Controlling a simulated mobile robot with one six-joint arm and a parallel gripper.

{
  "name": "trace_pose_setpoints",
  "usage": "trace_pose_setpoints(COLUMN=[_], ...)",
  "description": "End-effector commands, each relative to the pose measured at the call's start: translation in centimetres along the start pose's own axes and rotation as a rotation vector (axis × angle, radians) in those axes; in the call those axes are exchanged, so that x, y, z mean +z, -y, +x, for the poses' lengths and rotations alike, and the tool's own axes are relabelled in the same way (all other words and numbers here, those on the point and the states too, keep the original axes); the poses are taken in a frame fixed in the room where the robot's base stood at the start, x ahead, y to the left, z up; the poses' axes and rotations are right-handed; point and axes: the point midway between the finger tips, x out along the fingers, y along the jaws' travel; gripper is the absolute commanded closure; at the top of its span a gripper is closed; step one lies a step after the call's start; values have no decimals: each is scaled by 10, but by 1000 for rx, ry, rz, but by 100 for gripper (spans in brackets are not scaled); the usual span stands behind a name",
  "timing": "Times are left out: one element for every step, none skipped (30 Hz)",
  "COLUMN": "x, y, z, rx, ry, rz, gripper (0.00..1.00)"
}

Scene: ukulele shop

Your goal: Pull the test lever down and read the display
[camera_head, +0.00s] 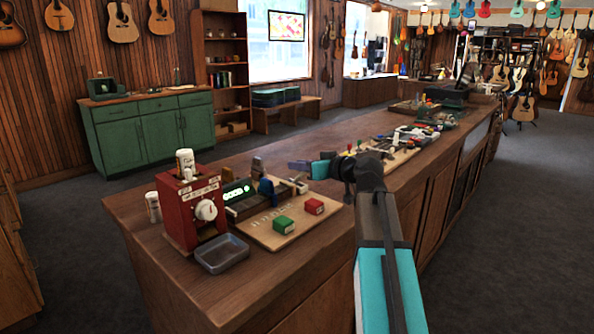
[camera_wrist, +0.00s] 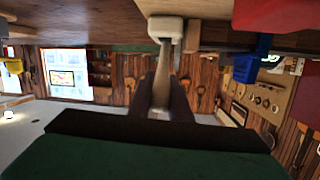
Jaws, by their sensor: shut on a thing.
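The test board (camera_head: 262,236) lies on the wooden counter. In the head view the lever is hard to make out by the jaws.
A red box with a white dial (camera_head: 206,210) stands left of the board, with a grey tray (camera_head: 222,254) in front and a white cup (camera_head: 153,207) beside it. Several small items (camera_head: 400,140) clutter the counter beyond my arm. The counter's front edge lies below the board.

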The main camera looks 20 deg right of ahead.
Motion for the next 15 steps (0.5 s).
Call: trace_pose_setpoints(x=[0,0,0,0,-1,-1,-1,-1,-2,-2,-2,-2,-2,-2,-2], y=[0,1,2,2,3,3,4,4,4,5,5,5,6,6,6], z=[-2,-1,-1,0,0,0,0,0,1,1,1,1,2,2,2], rx=[2,1,0,-1,-1,-2,-3,-3,-4,-4,-5,-5,-5,-6,-6], ry=[0,0,0,0,0,0,0,0,0,0,0,0,0,-1,-1], rz=[-4,-4,-4,-5,-5,-5,-6,-6,-6,-6,-7,-7,-7,-7,-7], gripper=[100,100,100,100,100,100,100,100,100,100,100,100,100,100,81])
